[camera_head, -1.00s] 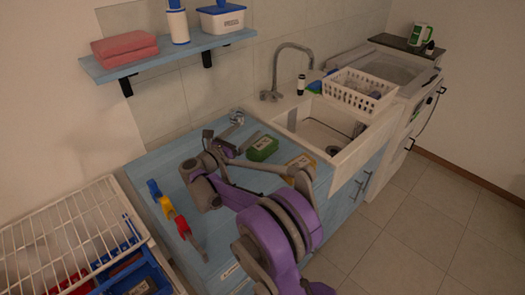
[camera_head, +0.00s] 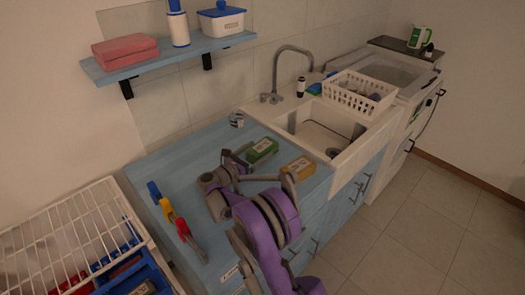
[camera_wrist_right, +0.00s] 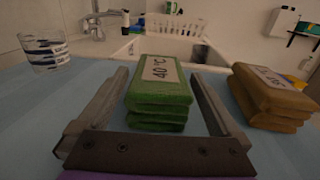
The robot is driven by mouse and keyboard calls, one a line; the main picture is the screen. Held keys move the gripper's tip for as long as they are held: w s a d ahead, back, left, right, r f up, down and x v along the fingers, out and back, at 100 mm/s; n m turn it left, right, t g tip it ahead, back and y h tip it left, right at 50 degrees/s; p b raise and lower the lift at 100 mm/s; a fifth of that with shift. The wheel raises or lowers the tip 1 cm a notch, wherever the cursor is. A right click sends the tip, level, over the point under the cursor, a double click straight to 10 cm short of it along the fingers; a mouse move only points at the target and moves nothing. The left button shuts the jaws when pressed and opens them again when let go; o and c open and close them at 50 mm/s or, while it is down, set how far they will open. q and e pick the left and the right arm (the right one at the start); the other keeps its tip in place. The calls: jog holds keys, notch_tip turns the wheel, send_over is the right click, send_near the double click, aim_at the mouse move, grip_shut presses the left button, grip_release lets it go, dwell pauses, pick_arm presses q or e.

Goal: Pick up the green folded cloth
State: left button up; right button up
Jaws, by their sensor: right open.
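The green folded cloth (camera_head: 262,149) lies on the blue counter near the sink. In the right wrist view it is a neat stack (camera_wrist_right: 160,95) with a white "40°C" label on top. My right gripper (camera_head: 243,160) is low over the counter, at the near-left end of the cloth. In the wrist view my right gripper (camera_wrist_right: 158,75) is open, with one finger on each side of the cloth and a gap on both sides. The cloth rests on the counter. My left gripper is out of view.
A yellow-brown folded cloth (camera_head: 299,167) lies just right of the right finger. A glass (camera_head: 237,120) stands behind at left. The sink (camera_head: 325,139) lies beyond. Blue, yellow and red clips (camera_head: 167,208) and a white wire rack (camera_head: 70,230) are at left.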

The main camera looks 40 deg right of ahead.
aim_at(262, 146)
jog(key=shift+w+d, duration=0.15)
jog(key=shift+d, duration=0.6)
jog(key=shift+w+d, duration=0.15)
jog(key=shift+d, duration=0.6)
jog(key=c, duration=1.3)
